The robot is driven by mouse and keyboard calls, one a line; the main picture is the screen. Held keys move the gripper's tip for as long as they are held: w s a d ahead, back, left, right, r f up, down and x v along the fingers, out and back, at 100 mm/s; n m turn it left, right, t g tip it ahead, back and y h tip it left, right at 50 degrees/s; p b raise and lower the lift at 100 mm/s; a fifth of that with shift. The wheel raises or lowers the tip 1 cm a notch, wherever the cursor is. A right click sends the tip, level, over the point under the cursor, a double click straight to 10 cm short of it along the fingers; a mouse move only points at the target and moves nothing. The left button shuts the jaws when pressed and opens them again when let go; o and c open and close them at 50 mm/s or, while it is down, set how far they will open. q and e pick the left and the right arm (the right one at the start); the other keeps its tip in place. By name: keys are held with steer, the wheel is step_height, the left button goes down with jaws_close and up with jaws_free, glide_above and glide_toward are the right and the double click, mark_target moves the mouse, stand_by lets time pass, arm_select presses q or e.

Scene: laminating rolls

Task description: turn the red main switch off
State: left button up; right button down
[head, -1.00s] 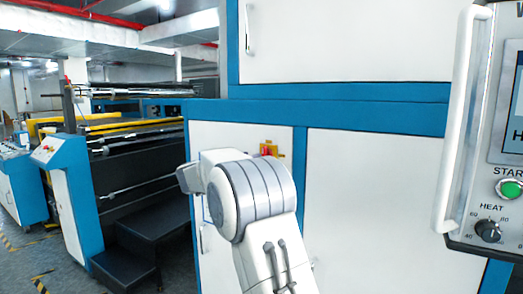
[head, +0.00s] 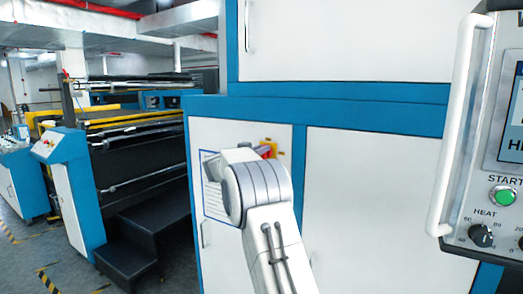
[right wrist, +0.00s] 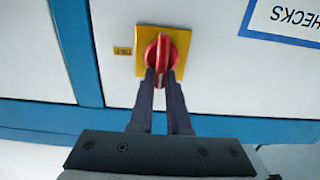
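The red main switch is a red rotary handle on a square yellow plate (right wrist: 184,43), mounted on a white cabinet door. In the right wrist view the handle (right wrist: 163,50) stands upright in the picture. My right gripper (right wrist: 161,76) has its two dark fingers close together, one on each side of the handle's near end, and looks shut on it. In the head view the switch (head: 267,152) shows just past my right wrist, which hides part of it and the fingers. My left gripper is in neither view.
A control panel with a white grab bar (head: 457,125), green start button (head: 503,195) and heat knob (head: 481,236) stands close on the right. A blue-bordered notice (right wrist: 290,22) is beside the switch. Black steps (head: 140,240) and rollers are on the left.

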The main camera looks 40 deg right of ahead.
steer(key=shift+f, duration=0.1)
stand_by(0.3)
steer(key=m+b, duration=0.2)
steer(key=m, duration=0.3)
steer(key=s+f+m+b, duration=0.1)
steer(key=m+b, duration=0.1)
steer(key=m, duration=0.2)
steer(key=m+b, duration=0.3)
steer(key=m, duration=0.2)
steer(key=shift+s+d+f+m, duration=0.3)
steer(key=shift+d+f, duration=0.05)
steer(key=shift+f+m+b, duration=0.1)
steer(key=shift+m+b, duration=0.95)
steer(key=shift+m, duration=0.55)
steer(key=c, duration=0.9)
jaws_free()
steer(key=shift+o, duration=0.2)
